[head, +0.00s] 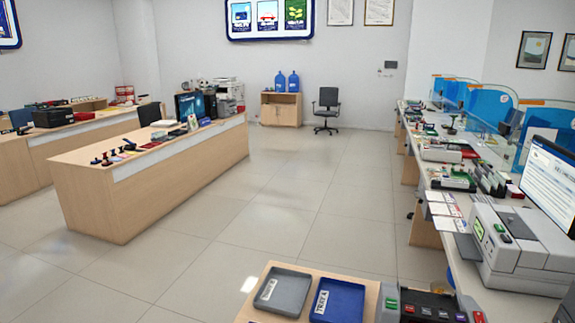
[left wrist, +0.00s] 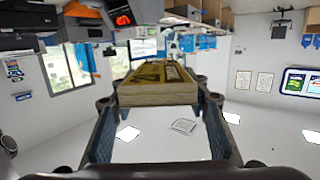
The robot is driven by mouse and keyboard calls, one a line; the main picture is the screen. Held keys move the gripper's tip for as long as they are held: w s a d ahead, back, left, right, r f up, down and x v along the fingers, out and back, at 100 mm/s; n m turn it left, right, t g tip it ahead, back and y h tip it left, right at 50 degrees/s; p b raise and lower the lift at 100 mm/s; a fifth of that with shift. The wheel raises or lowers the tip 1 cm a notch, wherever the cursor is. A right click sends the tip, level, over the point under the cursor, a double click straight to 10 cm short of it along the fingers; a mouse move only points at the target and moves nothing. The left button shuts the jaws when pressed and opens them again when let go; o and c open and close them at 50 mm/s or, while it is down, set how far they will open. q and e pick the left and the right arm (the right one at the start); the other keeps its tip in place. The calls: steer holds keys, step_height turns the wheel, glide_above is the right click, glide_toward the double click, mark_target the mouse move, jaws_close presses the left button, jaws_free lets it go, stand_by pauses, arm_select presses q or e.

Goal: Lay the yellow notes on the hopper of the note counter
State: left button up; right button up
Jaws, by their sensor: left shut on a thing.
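In the left wrist view, the yellow notes (left wrist: 158,90) are a thick banded bundle between the two fingers of my left gripper (left wrist: 160,102), which is shut on them. My left gripper does not show in the head view, and my right gripper shows in neither view. In the head view, a large pale grey machine (head: 535,240) with a small green display stands at the near end of the right counter. In the left wrist view, a dark device with a red-lit display (left wrist: 121,18) shows at the top. I cannot tell which of these is the note counter.
In the head view, a grey tray (head: 284,292) and a blue tray (head: 338,301) lie on a low wooden table at the bottom. The right counter is crowded and has blue glass screens (head: 506,110). A long wooden desk (head: 120,195) stands left; the middle floor is clear.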

arm_select(q)
steer(key=shift+s+d+r+g, duration=0.25)
steer(key=shift+s+r+g, duration=0.05)
steer(key=shift+s, duration=0.1)
steer(key=w+f+n+t+y+p, duration=0.3)
steer(key=w+f+n+t+y, duration=0.35)
steer(key=w+f, duration=0.9)
steer(key=w+d+r, duration=0.2)
steer(key=w+d, duration=0.2)
steer(key=d, duration=0.4)
steer(key=w+d+r+y+p, duration=0.1)
steer(key=w+d+r, duration=0.1)
steer(key=w+d, duration=0.3)
steer(key=d, duration=0.3)
steer(key=shift+w+d+r+p, duration=0.15)
steer(key=shift+w+p, duration=0.1)
steer(key=shift+p, duration=0.05)
steer(key=shift+n+y, duration=0.25)
